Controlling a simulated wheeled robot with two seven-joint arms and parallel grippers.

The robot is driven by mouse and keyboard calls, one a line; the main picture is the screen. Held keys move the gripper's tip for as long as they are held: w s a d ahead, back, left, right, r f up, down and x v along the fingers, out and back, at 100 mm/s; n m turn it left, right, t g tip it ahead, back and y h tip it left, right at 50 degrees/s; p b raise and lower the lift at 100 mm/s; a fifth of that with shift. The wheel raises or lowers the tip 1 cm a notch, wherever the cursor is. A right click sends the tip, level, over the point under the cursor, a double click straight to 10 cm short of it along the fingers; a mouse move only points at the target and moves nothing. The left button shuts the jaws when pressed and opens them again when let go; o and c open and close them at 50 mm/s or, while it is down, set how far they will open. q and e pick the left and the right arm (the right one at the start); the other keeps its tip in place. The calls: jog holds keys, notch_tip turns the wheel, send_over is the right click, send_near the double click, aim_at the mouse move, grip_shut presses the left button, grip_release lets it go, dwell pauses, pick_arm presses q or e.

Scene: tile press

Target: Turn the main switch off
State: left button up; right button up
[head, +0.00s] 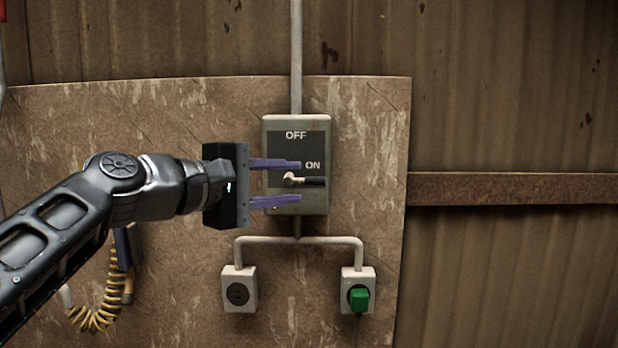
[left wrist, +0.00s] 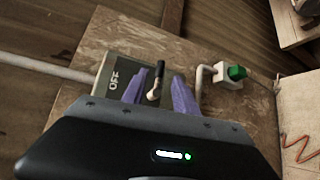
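The main switch (head: 297,135) is a grey box on a wooden board, marked OFF at the top and ON at the right. Its handle (head: 312,182) has a light pivot and a dark grip that points right, just under the ON mark. My left gripper (head: 300,183) comes in from the left with its purple fingers apart, one above and one below the handle. In the left wrist view the handle (left wrist: 157,82) shows between the two fingers, with a gap on each side. The switch box (left wrist: 113,82) is partly hidden there by the gripper. My right gripper is not in view.
A conduit (head: 296,50) runs up from the box. Below are an empty socket (head: 239,290) and a socket with a green plug (head: 358,298). A yellow coiled cord (head: 98,305) hangs at lower left. A rusty rail (head: 510,188) crosses the wall at right.

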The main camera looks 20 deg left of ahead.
aim_at(311, 182)
pick_arm(q)
jog(key=p+x, duration=0.1)
jog(key=x, duration=0.4)
jog(key=shift+w+d, duration=0.1)
jog(key=shift+w, duration=0.05)
grip_shut()
dwell(0.4)
